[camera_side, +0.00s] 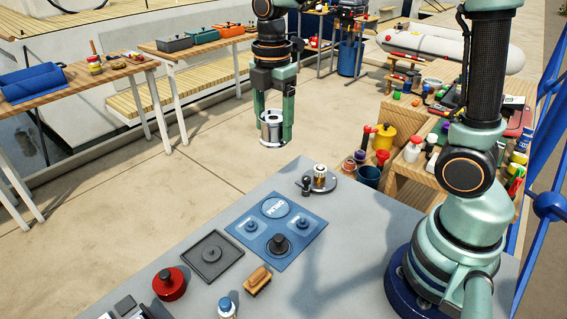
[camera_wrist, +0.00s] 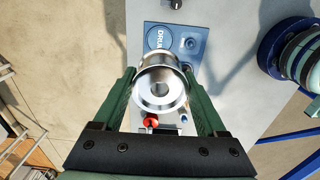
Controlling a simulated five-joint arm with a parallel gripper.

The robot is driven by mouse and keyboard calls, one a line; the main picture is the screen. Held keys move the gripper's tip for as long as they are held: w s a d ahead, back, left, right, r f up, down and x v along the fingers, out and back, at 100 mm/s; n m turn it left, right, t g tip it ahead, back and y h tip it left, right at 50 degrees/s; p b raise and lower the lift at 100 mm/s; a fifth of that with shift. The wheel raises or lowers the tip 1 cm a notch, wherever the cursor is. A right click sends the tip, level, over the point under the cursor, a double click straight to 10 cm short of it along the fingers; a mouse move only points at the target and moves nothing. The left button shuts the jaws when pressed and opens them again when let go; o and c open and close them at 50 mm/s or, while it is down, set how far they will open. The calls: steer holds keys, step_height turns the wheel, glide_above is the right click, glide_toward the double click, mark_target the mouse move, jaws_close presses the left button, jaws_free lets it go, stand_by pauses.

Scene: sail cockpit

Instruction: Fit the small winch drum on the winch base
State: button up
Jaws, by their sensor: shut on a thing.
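The small winch drum (camera_side: 271,129) is a shiny silver, flanged cylinder with a central hole. My gripper (camera_side: 274,137) is shut on it and holds it roughly upright in the air, beyond the far edge of the grey table. In the wrist view the drum (camera_wrist: 162,88) sits between both fingers, its end facing the camera. A blue mat (camera_side: 263,226) on the table carries a circle marked DRUM (camera_side: 275,207), two small blue fittings and a dark round post (camera_side: 278,243). I cannot tell for certain which fitting is the winch base. The drum is apart from all of them.
A dark square tray (camera_side: 238,251) with a knobbed part, a red round pot (camera_side: 169,283), a wooden brush (camera_side: 257,280) and a blue-capped bottle (camera_side: 227,308) stand near the mat. Side benches carry tools.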

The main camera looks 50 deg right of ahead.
steer(key=shift+r, duration=0.3)
steer(key=shift+r, duration=0.15)
steer(key=shift+r, duration=1.35)
steer(key=d+f+m, duration=0.3)
steer(key=d+f, duration=0.4)
steer(key=d, duration=0.1)
steer(key=m, duration=0.2)
glide_above(321, 166)
step_height(321, 166, down, 7)
steer(key=shift+r, duration=0.1)
steer(key=shift+f, duration=1.4)
steer(key=shift+f, duration=2.65)
steer(key=o, duration=1.6)
steer(key=shift+c, duration=0.2)
